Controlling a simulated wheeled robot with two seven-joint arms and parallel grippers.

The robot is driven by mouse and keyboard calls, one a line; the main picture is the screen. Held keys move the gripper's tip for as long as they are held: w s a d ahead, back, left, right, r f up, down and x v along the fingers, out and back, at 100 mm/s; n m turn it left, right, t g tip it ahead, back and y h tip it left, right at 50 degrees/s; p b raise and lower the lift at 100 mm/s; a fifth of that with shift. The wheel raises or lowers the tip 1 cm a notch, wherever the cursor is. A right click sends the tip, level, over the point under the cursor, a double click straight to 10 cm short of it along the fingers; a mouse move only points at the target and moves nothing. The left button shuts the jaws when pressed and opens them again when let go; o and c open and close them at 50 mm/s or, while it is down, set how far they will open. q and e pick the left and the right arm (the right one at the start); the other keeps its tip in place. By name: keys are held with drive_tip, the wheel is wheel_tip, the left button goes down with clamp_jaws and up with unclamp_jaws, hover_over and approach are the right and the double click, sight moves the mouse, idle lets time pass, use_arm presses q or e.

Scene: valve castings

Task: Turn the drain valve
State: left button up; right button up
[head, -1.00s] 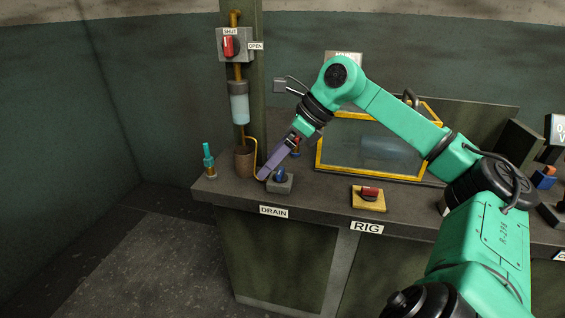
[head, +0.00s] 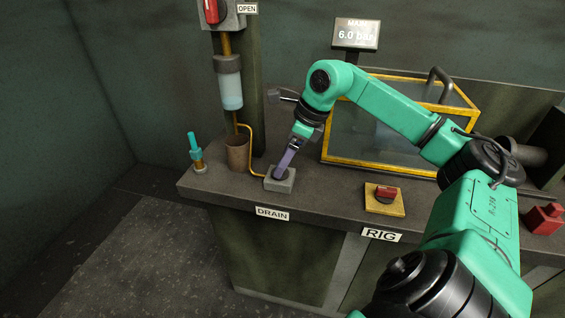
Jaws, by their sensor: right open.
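The drain valve is a small grey block (head: 281,184) on the bench top above the DRAIN label (head: 272,213). Its blue knob is mostly hidden behind my right gripper (head: 280,174). The gripper points down at the knob from above, with its fingertips at the top of the block. The jaws are open; I cannot tell whether they touch the knob. My left gripper is not in view.
A brown cup (head: 237,154) and a teal-topped bottle (head: 196,153) stand left of the valve. A yellow pipe runs to the valve block. A yellow-framed glass case (head: 355,164) stands behind. A red switch (head: 386,192) on a yellow plate (head: 383,208) lies to the right.

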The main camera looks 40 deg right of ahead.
drive_tip(key=shift+x, duration=0.8)
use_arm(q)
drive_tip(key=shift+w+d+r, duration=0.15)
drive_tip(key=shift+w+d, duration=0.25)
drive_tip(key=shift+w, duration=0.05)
use_arm(e)
drive_tip(key=c, duration=1.4)
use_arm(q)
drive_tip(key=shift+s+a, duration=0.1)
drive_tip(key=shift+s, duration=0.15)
